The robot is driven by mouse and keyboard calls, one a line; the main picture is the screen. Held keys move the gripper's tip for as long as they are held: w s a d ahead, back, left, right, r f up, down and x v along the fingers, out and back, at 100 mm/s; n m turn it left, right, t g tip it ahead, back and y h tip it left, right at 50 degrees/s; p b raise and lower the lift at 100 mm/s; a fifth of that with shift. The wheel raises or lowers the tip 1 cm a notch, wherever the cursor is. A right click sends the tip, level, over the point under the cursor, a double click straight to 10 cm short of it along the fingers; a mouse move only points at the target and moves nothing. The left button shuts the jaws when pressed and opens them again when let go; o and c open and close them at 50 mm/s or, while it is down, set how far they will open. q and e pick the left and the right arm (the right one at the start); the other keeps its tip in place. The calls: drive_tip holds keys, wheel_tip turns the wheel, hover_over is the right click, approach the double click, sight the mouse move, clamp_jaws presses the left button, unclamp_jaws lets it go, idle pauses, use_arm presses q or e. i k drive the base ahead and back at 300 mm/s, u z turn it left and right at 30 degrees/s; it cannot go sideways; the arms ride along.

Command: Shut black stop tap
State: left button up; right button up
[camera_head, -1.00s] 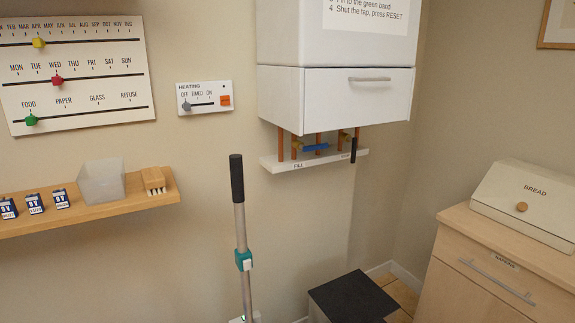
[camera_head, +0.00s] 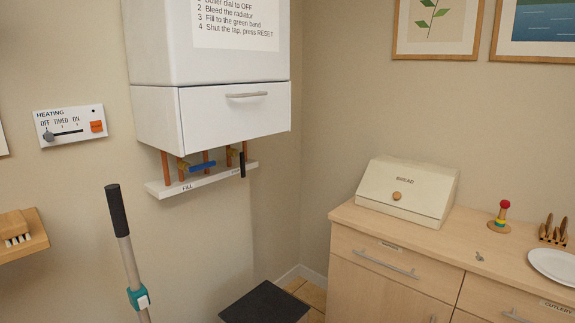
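The black stop tap (camera_head: 242,165) is a small black lever under the white boiler (camera_head: 220,110), at the right end of the white pipe shelf. It hangs straight down, in line with its pipe. A blue lever (camera_head: 203,167) lies across to its left, nearly level, above the label FILL. The label beneath the black lever is partly hidden by it. Neither of my grippers is in view.
A pole with a black grip (camera_head: 116,210) stands in front at the left. A dark-topped box (camera_head: 264,304) is on the floor below the boiler. A wooden cabinet (camera_head: 380,230) with a bread bin (camera_head: 407,190) stands at the right. A heating panel (camera_head: 70,124) is on the left wall.

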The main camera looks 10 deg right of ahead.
sight(242, 156)
drive_tip(key=z, duration=0.95)
drive_tip(key=k, duration=0.6)
drive_tip(key=u, duration=0.85)
drive_tip(key=i, duration=0.9)
drive_tip(key=z, duration=0.1)
